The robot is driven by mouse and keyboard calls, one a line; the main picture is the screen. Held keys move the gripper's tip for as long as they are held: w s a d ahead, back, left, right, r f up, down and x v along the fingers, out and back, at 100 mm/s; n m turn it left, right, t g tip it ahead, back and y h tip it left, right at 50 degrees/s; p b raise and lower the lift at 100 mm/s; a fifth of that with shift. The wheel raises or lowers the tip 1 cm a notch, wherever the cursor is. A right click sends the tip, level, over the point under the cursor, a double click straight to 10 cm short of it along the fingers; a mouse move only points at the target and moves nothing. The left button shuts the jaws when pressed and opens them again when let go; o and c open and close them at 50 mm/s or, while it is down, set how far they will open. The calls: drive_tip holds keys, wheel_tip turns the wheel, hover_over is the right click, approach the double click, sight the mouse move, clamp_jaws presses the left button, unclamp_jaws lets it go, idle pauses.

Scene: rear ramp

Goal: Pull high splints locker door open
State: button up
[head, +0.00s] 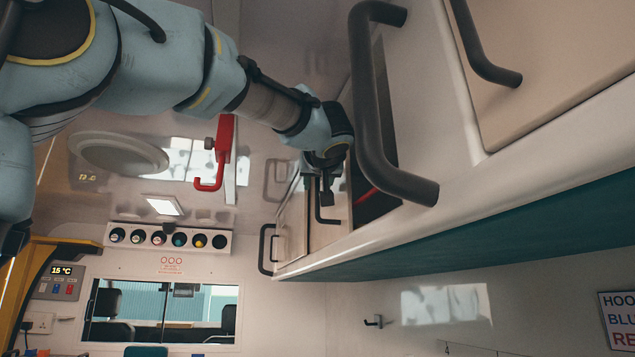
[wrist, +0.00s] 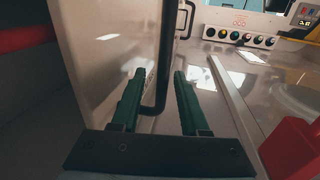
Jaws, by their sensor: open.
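A cream overhead locker door (head: 338,200) with a dark bar handle (head: 321,211) is at my gripper (head: 326,194); no label is readable to confirm it as the high splints locker. In the wrist view this door (wrist: 104,45) stands left of centre, and its handle (wrist: 165,62) runs down in line with the gap between the fingers. My gripper (wrist: 160,82) is open, with green fingers apart. The lower end of the handle shows between them; I cannot tell whether either finger touches it.
A dark locker opening (head: 378,120) with something red inside lies on the near side. A large dark handle (head: 366,105) stands in the foreground. Another locker handle (head: 265,250) is farther along.

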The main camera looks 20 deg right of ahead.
drive_tip(key=shift+x, duration=0.85)
drive_tip(key=shift+c, duration=0.3)
clamp_jaws()
idle(0.5)
